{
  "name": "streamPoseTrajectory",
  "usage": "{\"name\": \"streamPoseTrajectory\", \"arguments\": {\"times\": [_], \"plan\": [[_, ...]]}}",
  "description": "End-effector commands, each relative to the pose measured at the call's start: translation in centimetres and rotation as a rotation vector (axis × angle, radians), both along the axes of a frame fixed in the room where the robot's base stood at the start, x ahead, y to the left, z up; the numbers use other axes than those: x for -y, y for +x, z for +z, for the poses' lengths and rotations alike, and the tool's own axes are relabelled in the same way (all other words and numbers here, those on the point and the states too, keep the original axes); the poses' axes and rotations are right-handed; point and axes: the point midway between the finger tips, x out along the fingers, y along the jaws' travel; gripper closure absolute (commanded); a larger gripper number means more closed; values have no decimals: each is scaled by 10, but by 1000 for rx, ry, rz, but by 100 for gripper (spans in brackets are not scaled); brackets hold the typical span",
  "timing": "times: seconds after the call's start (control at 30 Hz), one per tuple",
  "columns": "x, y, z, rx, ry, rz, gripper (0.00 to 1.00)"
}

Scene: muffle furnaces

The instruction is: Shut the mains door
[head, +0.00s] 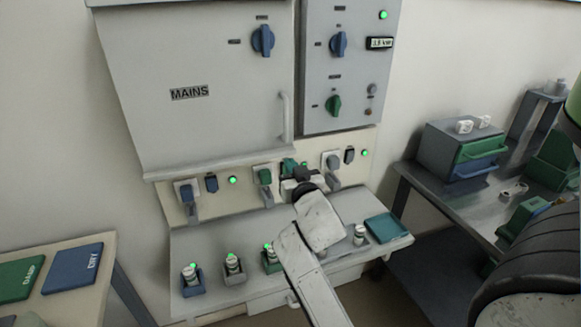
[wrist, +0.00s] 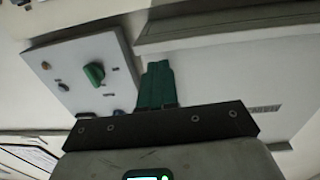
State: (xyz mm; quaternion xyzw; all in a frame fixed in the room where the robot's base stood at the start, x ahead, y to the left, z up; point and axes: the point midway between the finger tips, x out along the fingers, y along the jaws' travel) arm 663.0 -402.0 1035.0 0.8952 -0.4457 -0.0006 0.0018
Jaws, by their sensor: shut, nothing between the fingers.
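The mains door (head: 200,110) is a large grey panel marked MAINS, with a blue knob (head: 262,40) near its top and a vertical handle (head: 286,117) at its lower right. It looks about flush with the cabinet, but I cannot tell whether it is fully shut. My gripper (head: 289,166) is below the handle, in front of the socket strip, apart from the door as far as I can see. Its green fingers (wrist: 156,84) are together and empty in the wrist view. My arm hides part of the strip and bench behind it.
A control panel (head: 347,65) stands right of the door and also shows in the wrist view (wrist: 82,72). Switches and plugs line the strip below. The bench (head: 217,302) holds several small jars and a teal tray (head: 386,227). A side table with drawers (head: 462,150) stands right.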

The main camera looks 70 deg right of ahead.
Motion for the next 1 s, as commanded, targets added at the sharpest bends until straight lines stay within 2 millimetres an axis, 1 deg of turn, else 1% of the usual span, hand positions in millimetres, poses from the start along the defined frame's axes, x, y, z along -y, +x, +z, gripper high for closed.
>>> {"name": "streamPoseTrajectory", "arguments": {"times": [0.03,0.27,0.6,0.8,1.0], "plan": [[-5,-4,-2,1,-1,1,100],[-27,-22,-3,-1,0,1,100],[-65,-54,-3,-2,0,1,100],[-73,-61,-1,-1,1,1,100],[-73,-62,0,0,0,0,100]]}}
